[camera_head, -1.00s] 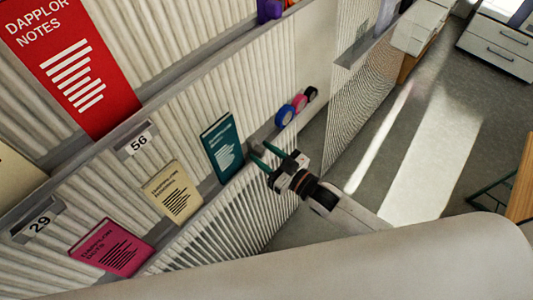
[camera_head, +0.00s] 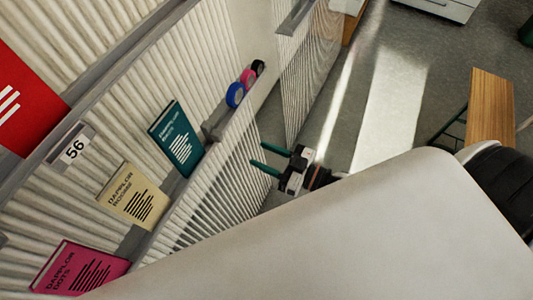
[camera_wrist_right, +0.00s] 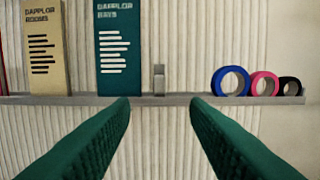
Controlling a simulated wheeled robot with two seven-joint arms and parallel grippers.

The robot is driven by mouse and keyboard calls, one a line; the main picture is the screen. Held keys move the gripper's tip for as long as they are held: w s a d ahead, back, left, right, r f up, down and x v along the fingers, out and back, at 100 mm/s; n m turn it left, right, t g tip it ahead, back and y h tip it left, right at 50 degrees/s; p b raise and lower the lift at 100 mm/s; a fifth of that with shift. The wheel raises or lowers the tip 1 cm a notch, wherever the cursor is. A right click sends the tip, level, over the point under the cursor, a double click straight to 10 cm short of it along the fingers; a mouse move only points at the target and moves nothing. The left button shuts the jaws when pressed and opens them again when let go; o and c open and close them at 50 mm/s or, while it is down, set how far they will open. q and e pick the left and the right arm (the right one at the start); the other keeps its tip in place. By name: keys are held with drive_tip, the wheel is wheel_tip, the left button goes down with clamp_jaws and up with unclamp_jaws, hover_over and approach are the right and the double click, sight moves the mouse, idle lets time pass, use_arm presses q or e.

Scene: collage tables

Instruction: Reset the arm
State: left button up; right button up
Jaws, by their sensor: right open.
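My right gripper (camera_head: 264,158) is open and empty, with two green fingers, in front of the ribbed wall panel in the head view. In the right wrist view its fingers (camera_wrist_right: 160,110) are spread wide with nothing between them. The shelf ledge (camera_wrist_right: 175,100) lies beyond the fingertips, and the gripper looks apart from it. A pale arm link of mine fills the lower part of the head view. My left gripper is not in view.
A teal book (camera_head: 177,139), a cream book (camera_head: 133,197) and a pink book (camera_head: 78,268) stand on the ledge. Blue (camera_head: 235,95), pink (camera_head: 247,77) and black (camera_head: 258,67) rolls stand at its end. A wooden tabletop (camera_head: 491,108) is at right. Open floor (camera_head: 385,110) lies between.

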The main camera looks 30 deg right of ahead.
idle(0.4)
drive_tip(key=s+d+f+m+g+h, duration=0.1)
drive_tip(key=s+d+f+g+h, duration=0.2)
drive_tip(key=f, duration=0.7)
drive_tip(key=s+d+f+m+h, duration=0.1)
drive_tip(key=d+f+m+h, duration=0.2)
drive_tip(key=f, duration=0.7)
drive_tip(key=s+d+f+g+h, duration=0.25)
drive_tip(key=d+f, duration=0.25)
drive_tip(key=f, duration=0.5)
drive_tip(key=s+a+f+g+h, duration=0.1)
drive_tip(key=s+f+g, duration=0.3)
drive_tip(key=s+f, duration=0.3)
drive_tip(key=s+a+f+m+g+h, duration=0.1)
drive_tip(key=s+f, duration=0.6)
drive_tip(key=s, duration=0.8)
drive_tip(key=a+g, duration=0.1)
drive_tip(key=g, duration=0.1)
drive_tip(key=shift+g, duration=0.35)
